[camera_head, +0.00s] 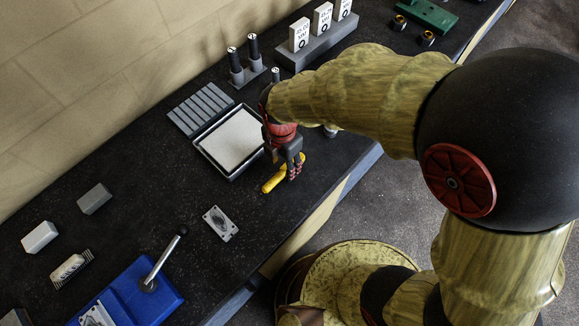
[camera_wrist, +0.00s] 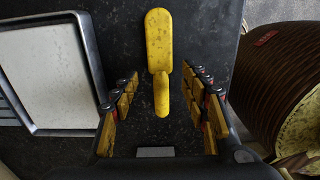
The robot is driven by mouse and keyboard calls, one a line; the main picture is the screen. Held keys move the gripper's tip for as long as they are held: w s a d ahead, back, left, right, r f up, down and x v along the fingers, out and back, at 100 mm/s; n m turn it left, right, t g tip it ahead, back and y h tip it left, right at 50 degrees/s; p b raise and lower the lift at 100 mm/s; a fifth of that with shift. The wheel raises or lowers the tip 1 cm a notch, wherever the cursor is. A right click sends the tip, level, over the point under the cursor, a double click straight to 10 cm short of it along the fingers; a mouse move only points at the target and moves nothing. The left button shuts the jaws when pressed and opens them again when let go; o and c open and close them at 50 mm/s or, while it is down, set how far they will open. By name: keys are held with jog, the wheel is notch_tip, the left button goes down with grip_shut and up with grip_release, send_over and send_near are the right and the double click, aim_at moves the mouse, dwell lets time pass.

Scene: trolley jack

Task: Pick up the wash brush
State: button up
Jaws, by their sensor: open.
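The wash brush (camera_head: 272,184) is yellow and lies on the dark bench top near its front edge. In the wrist view the brush (camera_wrist: 159,42) shows a broad part at the top and a narrow handle pointing down toward my gripper. My gripper (camera_head: 293,170) is above the brush and covers part of it in the head view. In the wrist view my gripper (camera_wrist: 161,80) is open, one finger on each side of the narrow handle, with gaps on both sides. Nothing is held.
A metal tray with a white inside (camera_head: 203,143) lies just left of my gripper, with a grey slatted plate (camera_head: 199,108) behind it. A small metal plate (camera_head: 220,223) and a blue block with a lever (camera_head: 146,292) are nearer the left. Bench around the plate is clear.

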jog(key=f, duration=0.5)
jog(key=shift+w+d+b, duration=0.3)
jog(key=shift+w+b, duration=0.05)
jog(key=shift+b, duration=0.05)
jog(key=c, duration=1.1)
grip_shut()
